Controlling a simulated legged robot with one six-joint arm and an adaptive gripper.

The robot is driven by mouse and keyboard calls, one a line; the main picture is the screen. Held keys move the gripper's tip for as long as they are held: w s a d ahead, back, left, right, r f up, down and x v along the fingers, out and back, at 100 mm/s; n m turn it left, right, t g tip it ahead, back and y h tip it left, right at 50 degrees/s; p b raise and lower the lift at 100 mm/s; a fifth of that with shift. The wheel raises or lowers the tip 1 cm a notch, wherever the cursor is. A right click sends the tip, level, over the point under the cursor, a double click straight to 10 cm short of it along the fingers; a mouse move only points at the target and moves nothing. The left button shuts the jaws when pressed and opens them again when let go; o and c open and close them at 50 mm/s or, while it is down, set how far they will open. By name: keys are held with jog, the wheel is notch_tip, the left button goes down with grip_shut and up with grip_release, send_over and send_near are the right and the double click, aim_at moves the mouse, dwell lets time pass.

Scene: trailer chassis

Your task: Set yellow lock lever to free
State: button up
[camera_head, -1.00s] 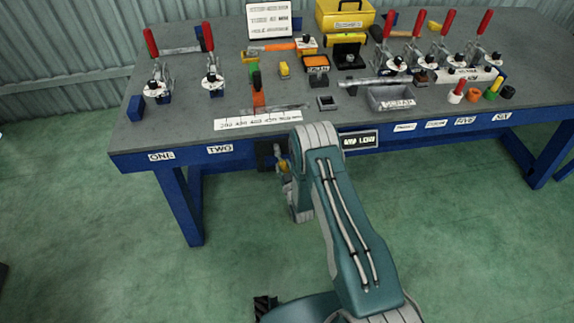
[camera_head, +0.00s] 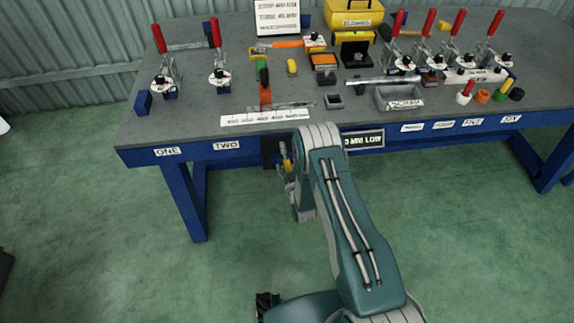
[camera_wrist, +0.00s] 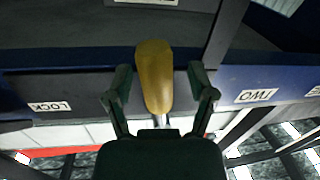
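The yellow lock lever (camera_wrist: 153,78) stands out from the blue table front in the wrist view. It also shows as a small yellow piece (camera_head: 286,160) beside a black plate (camera_head: 271,152) under the table edge in the head view. My gripper (camera_wrist: 160,78) is open, with one finger on each side of the lever and a visible gap on both sides. The lever's base is partly hidden by my gripper's body. A LOCK label (camera_wrist: 50,106) lies to the left of the lever in the wrist view, upside down. In the head view my arm largely hides the gripper.
The workbench (camera_head: 190,120) carries several red-handled clamps, a yellow toolbox (camera_head: 352,14) and a grey bin (camera_head: 398,98). A TWO label (camera_head: 227,145) is left of the lever on the table front. A blue leg (camera_head: 186,205) stands at left. Green floor before the bench is clear.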

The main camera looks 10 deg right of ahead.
jog(key=shift+s, duration=0.1)
jog(key=s+d, duration=0.1)
jog(key=s, duration=1)
jog(key=shift+s+d+r, duration=0.15)
jog(key=shift+s+d, duration=0.15)
jog(key=shift+d, duration=0.1)
jog(key=w+d+r+m+g+h, duration=0.15)
jog(key=w+r, duration=0.25)
jog(key=r, duration=0.6)
jog(key=w+r+n+g, duration=0.15)
jog(key=w+r, duration=0.35)
jog(key=r, duration=0.6)
jog(key=s+d+r+m+g, duration=0.1)
jog(key=s+r+g, duration=0.15)
jog(key=r, duration=0.35)
jog(key=s+d+r+m+g, duration=0.1)
jog(key=s+r, duration=0.3)
jog(key=r, duration=0.2)
jog(key=s+r+g, duration=0.2)
jog(key=s+r, duration=0.3)
jog(key=s, duration=0.8)
jog(key=s+d+r+m+g+h, duration=0.1)
jog(key=s+r+g, duration=0.2)
jog(key=s, duration=1.1)
notch_tip(320, 180, up, 3)
jog(key=shift+s+f+m, duration=0.1)
jog(key=shift+s+m, duration=0.05)
jog(key=shift+m, duration=0.15)
